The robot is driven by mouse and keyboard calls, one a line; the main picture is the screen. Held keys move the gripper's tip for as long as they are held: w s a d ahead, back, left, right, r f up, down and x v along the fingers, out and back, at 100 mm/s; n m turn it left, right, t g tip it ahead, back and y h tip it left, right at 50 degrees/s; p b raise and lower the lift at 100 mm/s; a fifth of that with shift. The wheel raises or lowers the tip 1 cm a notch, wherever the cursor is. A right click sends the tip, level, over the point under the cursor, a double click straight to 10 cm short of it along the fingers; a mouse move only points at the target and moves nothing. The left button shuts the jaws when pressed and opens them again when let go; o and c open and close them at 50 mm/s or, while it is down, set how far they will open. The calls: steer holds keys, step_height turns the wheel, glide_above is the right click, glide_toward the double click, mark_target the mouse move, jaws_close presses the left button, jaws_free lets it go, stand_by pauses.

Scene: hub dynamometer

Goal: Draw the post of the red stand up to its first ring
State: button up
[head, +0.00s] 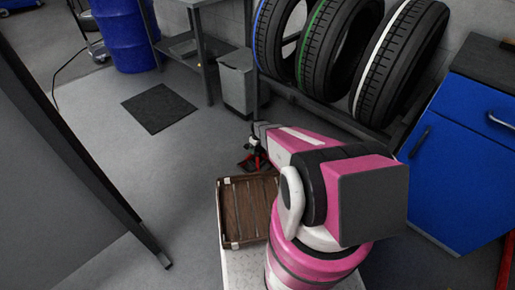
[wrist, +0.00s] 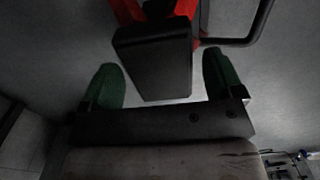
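The red stand (head: 255,162) is low on the floor in the head view, small and partly hidden by my arm. In the wrist view, its red parts (wrist: 186,8) show at the top, with a dark block (wrist: 155,60) in front of them. My gripper (wrist: 163,80) has two green fingers spread on either side of this block. A gap shows at the right finger; whether the left finger touches is unclear. In the head view my gripper (head: 254,146) is just above the stand. The rings on the post cannot be made out.
A brown wooden tray (head: 229,238) lies close in front of the stand. A tyre rack (head: 345,110) and a grey bin (head: 236,82) stand behind. A blue cabinet (head: 462,165) is at right. A dark bar (wrist: 250,30) shows beside the block.

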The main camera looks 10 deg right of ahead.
steer(key=c, duration=1.1)
steer(key=shift+r, duration=2)
steer(key=o, duration=1.3)
step_height(320, 180, up, 11)
steer(key=shift+f, duration=0.15)
steer(key=shift+s, duration=0.1)
